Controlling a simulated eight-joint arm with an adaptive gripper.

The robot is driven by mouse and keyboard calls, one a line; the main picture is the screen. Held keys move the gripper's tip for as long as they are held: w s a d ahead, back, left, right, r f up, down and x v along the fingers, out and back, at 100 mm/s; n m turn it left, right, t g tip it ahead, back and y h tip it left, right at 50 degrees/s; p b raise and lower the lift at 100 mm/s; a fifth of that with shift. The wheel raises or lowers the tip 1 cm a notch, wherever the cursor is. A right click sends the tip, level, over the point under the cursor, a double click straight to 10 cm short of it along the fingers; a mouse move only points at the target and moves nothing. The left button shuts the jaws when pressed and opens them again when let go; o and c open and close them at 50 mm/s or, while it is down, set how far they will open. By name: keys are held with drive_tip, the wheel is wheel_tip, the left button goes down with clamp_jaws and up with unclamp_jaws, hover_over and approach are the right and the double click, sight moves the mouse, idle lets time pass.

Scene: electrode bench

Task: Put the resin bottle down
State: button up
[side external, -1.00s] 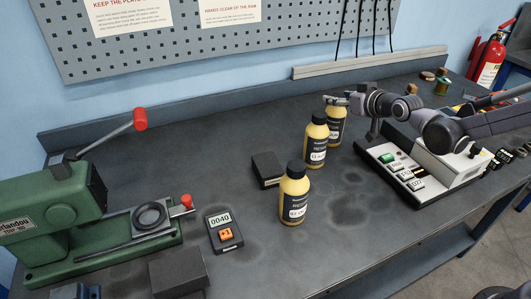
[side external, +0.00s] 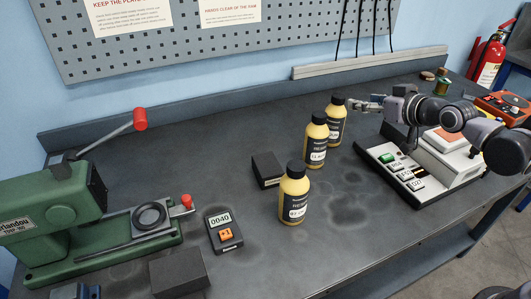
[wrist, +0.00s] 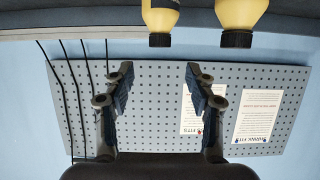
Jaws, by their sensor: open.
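Three yellow bottles with black caps and dark labels stand upright on the dark bench: a rear one (side external: 336,128), a middle one (side external: 316,148) and a front one (side external: 293,200). The label print is too small to read surely. My gripper (side external: 362,103) is open and empty, just right of the rear bottle's upper part and apart from it. In the wrist view, which looks upside down, my gripper's fingers (wrist: 160,72) are spread with nothing between them. Two bottles show at the top edge there, one near the middle (wrist: 160,16) and one to the right (wrist: 242,14).
A white device with buttons (side external: 425,165) stands right of the bottles under my arm. A black block (side external: 267,169) and a counter reading 0040 (side external: 223,232) lie left of the front bottle. A green press (side external: 60,220) fills the left. Bare bench lies in front.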

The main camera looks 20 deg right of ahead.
drive_tip(key=s+f+g, duration=0.3)
drive_tip(key=s, duration=0.6)
drive_tip(key=s+f+g, duration=0.3)
drive_tip(key=s, duration=0.7)
drive_tip(key=shift+s+f+g, duration=0.25)
drive_tip(key=shift+f+g, duration=0.05)
drive_tip(key=shift+f, duration=0.05)
drive_tip(key=shift+o, duration=0.7)
